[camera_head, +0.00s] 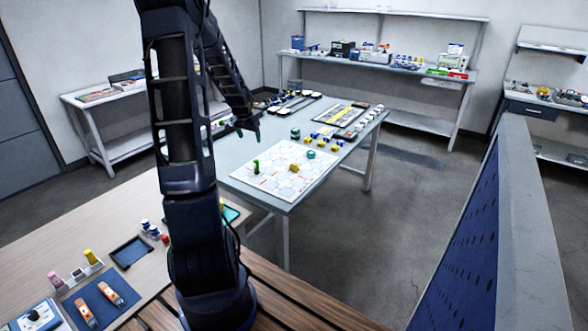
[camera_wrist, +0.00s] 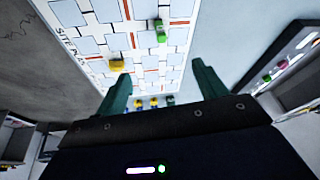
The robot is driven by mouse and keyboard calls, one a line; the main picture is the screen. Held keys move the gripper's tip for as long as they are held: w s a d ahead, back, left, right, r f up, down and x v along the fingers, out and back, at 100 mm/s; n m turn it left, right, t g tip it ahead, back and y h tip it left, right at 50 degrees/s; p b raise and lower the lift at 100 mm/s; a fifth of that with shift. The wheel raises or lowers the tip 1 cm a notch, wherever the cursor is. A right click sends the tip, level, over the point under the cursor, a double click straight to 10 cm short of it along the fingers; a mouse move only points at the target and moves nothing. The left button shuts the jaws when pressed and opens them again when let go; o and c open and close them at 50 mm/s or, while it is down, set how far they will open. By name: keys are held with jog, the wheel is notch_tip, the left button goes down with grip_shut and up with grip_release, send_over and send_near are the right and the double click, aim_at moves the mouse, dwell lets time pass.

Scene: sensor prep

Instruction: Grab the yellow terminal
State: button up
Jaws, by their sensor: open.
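A small yellow piece (camera_head: 293,168) lies on the white gridded board (camera_head: 262,190) on the grey table; it also shows in the wrist view (camera_wrist: 116,65) near one fingertip in the picture. Several similar yellow pieces (camera_head: 320,146) stand beyond the board, so I cannot tell for certain which one is the terminal. A green piece (camera_head: 256,166) stands on the board, also seen in the wrist view (camera_wrist: 160,32). My gripper (camera_head: 248,134) is above the table's left part, apart from the pieces. Its two fingers are spread and empty in the wrist view (camera_wrist: 158,72).
Teal pieces (camera_head: 311,154) sit by the board's far right edge. A tray of parts (camera_head: 340,116) and dark tools (camera_head: 290,103) lie farther back. A wooden bench (camera_head: 60,240) is in front, and a blue perforated partition (camera_head: 470,240) stands at right.

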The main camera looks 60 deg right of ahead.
aim_at(294, 164)
jog(key=s+d+f+m+g, duration=0.2)
jog(key=s+d+f+m, duration=0.1)
jog(key=s+d+f, duration=0.9)
jog(key=shift+h, duration=0.4)
jog(key=shift+w+d+r+x, duration=0.1)
jog(key=shift+w+d+x, duration=0.15)
jog(key=shift+x, duration=1.4)
jog(key=shift+w+d+r+x, duration=0.15)
jog(key=shift+d+x, duration=0.25)
jog(key=shift+x, duration=1.3)
jog(key=shift+w+d+r+x, duration=0.1)
jog(key=shift+w+d+x, duration=0.15)
jog(key=shift+x, duration=1.4)
jog(key=shift+c, duration=0.4)
jog(key=c, duration=1)
